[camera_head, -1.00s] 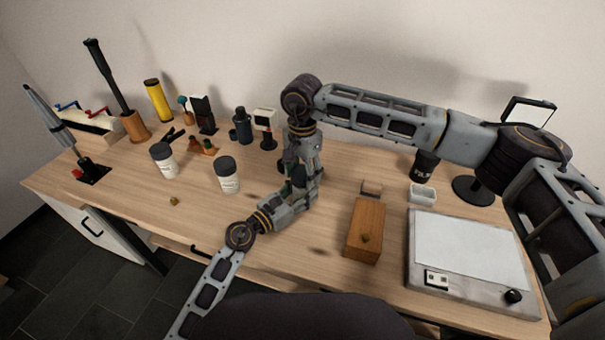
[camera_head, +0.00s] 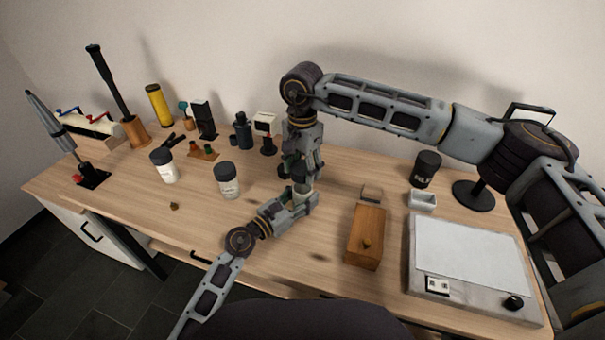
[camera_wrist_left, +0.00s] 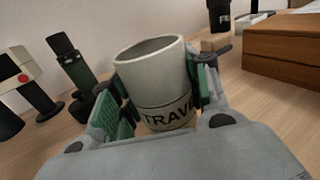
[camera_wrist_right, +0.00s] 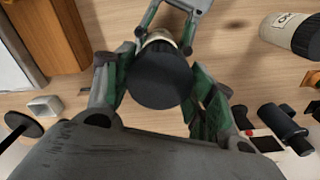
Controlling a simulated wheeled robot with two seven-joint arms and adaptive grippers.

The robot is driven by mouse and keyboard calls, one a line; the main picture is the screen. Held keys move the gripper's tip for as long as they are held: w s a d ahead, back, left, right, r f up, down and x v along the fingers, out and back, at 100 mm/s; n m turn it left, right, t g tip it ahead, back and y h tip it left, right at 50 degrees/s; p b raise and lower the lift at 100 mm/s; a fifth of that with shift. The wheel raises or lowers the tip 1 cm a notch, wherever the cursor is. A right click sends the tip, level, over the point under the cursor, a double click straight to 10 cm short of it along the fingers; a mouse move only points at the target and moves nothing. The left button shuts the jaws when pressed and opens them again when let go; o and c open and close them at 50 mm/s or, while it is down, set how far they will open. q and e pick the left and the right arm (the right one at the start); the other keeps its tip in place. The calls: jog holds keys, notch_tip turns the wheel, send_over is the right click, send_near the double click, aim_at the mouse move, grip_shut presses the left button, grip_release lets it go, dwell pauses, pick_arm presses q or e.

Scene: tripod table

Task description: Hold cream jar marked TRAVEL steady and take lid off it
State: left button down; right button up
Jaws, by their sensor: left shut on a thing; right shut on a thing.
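The cream jar marked TRAVEL (camera_wrist_left: 163,88) stands upright with its mouth open and bare in the left wrist view. My left gripper (camera_wrist_left: 155,98) is shut around its sides. A round dark lid (camera_wrist_right: 160,76) is between the fingers of my right gripper (camera_wrist_right: 160,80), shut on it. In the right wrist view the lid covers most of the jar, whose pale rim (camera_wrist_right: 160,36) shows past it. In the head view my right gripper (camera_head: 298,172) is just above my left gripper (camera_head: 302,198); their fingers hide most of the jar and lid.
Two white jars with dark lids stand left of my grippers, the nearer one (camera_head: 228,181) close by. A wooden box (camera_head: 366,236) and a grey-framed board (camera_head: 468,258) lie to the right. A black cup (camera_head: 426,169) stands behind. The table's front middle is mostly clear.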

dwell(0.3)
pick_arm(q)
jog(key=c, duration=0.6)
grip_release()
jog(key=shift+c, duration=0.2)
jog(key=shift+s+a, duration=0.1)
jog(key=shift+v, duration=5.85)
